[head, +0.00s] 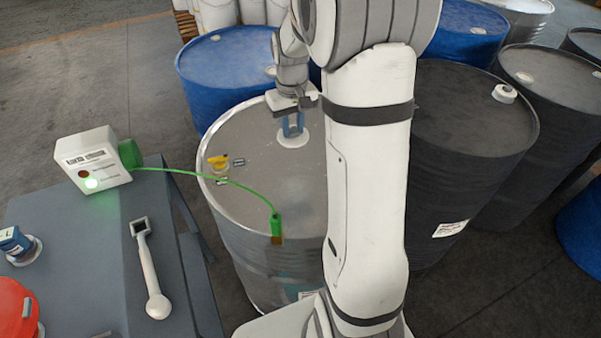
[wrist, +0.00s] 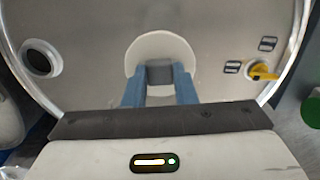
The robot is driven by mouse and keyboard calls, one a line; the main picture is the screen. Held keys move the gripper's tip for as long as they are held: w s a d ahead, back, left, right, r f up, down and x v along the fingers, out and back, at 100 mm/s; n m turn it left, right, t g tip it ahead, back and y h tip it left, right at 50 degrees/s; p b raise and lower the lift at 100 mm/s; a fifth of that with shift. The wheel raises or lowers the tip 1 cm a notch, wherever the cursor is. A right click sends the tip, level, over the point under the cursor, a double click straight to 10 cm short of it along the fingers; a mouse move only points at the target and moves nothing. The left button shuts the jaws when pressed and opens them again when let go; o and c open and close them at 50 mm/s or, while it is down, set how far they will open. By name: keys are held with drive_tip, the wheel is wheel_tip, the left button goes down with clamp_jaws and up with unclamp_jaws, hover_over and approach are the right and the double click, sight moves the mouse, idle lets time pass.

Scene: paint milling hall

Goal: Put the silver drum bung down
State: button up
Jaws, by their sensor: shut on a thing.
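My gripper (head: 292,124) is over the top of the silver drum (head: 262,185). In the wrist view its two blue fingers (wrist: 159,88) are shut on the grey block-shaped grip (wrist: 160,74) of the silver drum bung. The bung's pale round flange (head: 293,139) is below the fingertips and also shows in the wrist view (wrist: 158,45). It is close over the drum top; I cannot tell whether it touches. A dark round opening (wrist: 40,59) with a pale rim is in the drum top, at the left in the wrist view. My arm hides that part in the head view.
A yellow valve (head: 217,161) and two small metal pieces sit on the drum top. A green clamp (head: 276,226) grips the rim, its cable running to a white box (head: 93,160) on a grey bench (head: 105,270). A wrench (head: 149,270) lies there. Blue (head: 228,70) and dark (head: 465,140) drums stand around.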

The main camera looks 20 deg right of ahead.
sight(306, 136)
drive_tip(key=d, duration=0.1)
drive_tip(key=s+d, duration=0.1)
drive_tip(key=shift+s+d+r+b, duration=0.3)
drive_tip(key=shift+d+r+b, duration=0.05)
drive_tip(key=shift+d, duration=0.05)
wheel_tip(306, 136, down, 5)
drive_tip(key=shift+f+p, duration=0.3)
drive_tip(key=shift+f, duration=1.7)
drive_tip(key=shift+f, duration=0.1)
drive_tip(key=o, duration=0.9)
